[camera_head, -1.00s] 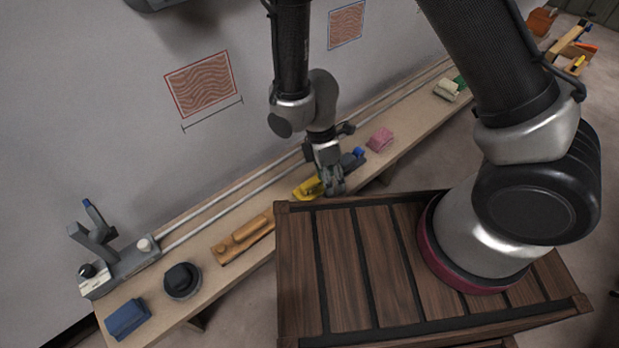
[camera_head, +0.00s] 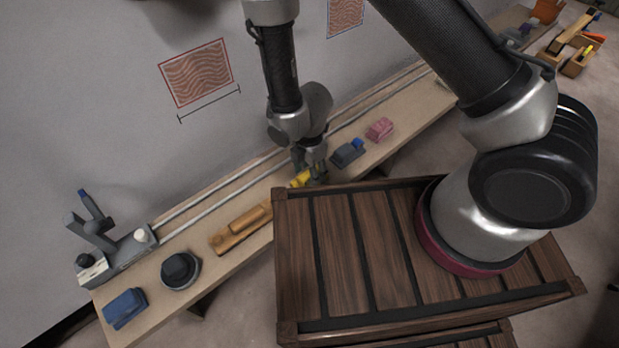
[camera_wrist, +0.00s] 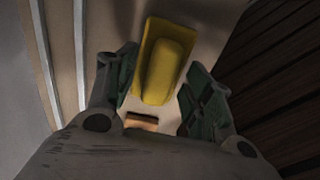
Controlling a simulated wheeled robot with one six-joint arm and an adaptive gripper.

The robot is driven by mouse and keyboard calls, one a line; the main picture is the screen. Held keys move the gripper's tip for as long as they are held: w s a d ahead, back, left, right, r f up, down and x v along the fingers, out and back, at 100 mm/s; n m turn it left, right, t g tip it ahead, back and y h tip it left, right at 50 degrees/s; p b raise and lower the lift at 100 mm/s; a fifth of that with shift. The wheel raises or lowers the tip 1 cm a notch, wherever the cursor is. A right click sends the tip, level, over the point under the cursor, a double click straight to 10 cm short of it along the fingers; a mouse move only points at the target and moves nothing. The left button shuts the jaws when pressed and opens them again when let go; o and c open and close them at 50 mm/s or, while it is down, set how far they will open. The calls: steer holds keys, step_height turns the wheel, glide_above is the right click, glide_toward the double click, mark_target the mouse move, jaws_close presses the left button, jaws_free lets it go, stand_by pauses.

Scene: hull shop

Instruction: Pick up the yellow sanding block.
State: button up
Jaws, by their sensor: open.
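The yellow sanding block (camera_wrist: 163,62) lies on the pale wooden bench, seen from above in the wrist view, with a raised rounded grip on a flat base. My gripper (camera_wrist: 155,88) is open, and its two greenish finger pads stand on either side of the near part of the block. In the head view the block (camera_head: 300,179) shows only as a small yellow patch at my gripper (camera_head: 311,173); the fingers and arm hide the rest. I cannot tell whether a finger touches it.
The bench (camera_head: 215,283) also bears a wooden plane-like tool (camera_head: 240,230), a grey-blue block (camera_head: 347,153), a pink block (camera_head: 380,129), a blue block (camera_head: 125,308) and a round black item (camera_head: 180,270). Rails run along the wall side. A dark slatted crate top (camera_head: 342,245) lies close in front.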

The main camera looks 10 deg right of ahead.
steer(key=shift+f, duration=0.5)
steer(key=shift+c, duration=0.4)
steer(key=c, duration=1.1)
steer(key=shift+o, duration=0.2)
step_height(320, 180, up, 10)
steer(key=shift+r, duration=0.1)
